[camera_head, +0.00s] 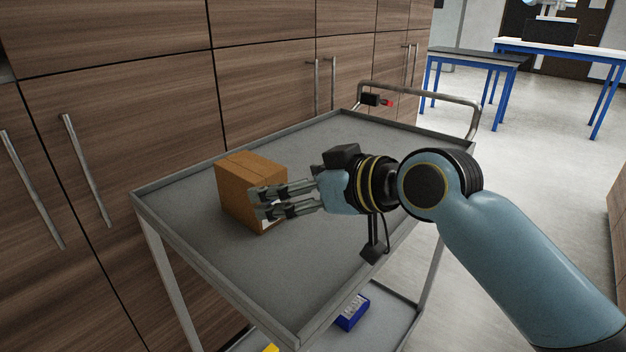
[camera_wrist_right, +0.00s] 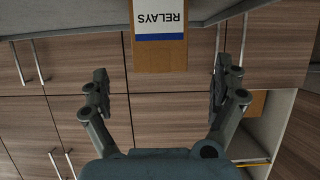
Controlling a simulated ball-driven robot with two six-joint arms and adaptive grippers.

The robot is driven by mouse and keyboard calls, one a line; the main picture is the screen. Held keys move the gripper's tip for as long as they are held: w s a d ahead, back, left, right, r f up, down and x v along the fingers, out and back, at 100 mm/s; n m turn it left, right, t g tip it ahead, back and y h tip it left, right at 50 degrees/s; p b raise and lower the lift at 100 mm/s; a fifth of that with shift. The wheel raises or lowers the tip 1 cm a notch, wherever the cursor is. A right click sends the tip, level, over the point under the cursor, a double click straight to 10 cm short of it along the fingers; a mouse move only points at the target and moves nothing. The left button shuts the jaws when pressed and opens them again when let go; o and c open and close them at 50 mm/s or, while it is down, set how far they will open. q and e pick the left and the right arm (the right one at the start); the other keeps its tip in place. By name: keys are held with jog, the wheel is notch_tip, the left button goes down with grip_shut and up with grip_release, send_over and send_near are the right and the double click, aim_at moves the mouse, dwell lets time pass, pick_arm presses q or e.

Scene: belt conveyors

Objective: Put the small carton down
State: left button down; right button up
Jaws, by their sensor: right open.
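The small carton (camera_head: 240,185) is a brown box standing upright on the grey top of a metal cart (camera_head: 330,145), near its left end. My right gripper (camera_head: 262,202) is beside the carton, with its fingers in front of the carton's right side in the head view. In the right wrist view the carton (camera_wrist_right: 159,60) shows a white label reading RELAYS with a blue stripe. The fingers of the gripper (camera_wrist_right: 160,90) are spread wide there, with a gap on both sides of the carton. My left gripper is not in view.
Wooden cabinets (camera_head: 120,90) with bar handles stand close along the cart's far left side. A black and red device (camera_head: 376,100) lies by the cart's handle. A blue item (camera_head: 352,312) is on the lower shelf. The cart top right of my gripper is mostly clear.

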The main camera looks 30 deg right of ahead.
jog(key=v, duration=0.5)
dwell(0.4)
